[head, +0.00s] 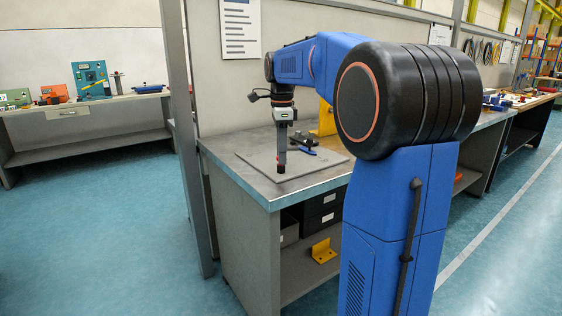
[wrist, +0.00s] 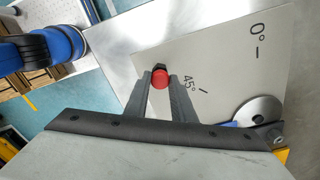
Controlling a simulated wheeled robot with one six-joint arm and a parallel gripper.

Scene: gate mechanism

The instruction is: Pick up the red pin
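The red pin (wrist: 160,79) has a round red head with a dark part just beyond it. In the wrist view it sits between the tips of my gripper (wrist: 161,76), and both fingers appear to touch its sides. In the head view my gripper (head: 281,152) points down over the grey plate on the bench, with the red pin (head: 281,167) small at its tip. I cannot tell whether the pin's lower end touches the plate.
The grey plate (wrist: 245,65) carries the marks 0° and 45°. A metal disc (wrist: 258,108) with blue and yellow parts is at right. A yellow bracket (head: 327,118) stands behind my gripper. Black bins (head: 320,212) and another yellow bracket (head: 323,251) are under the bench.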

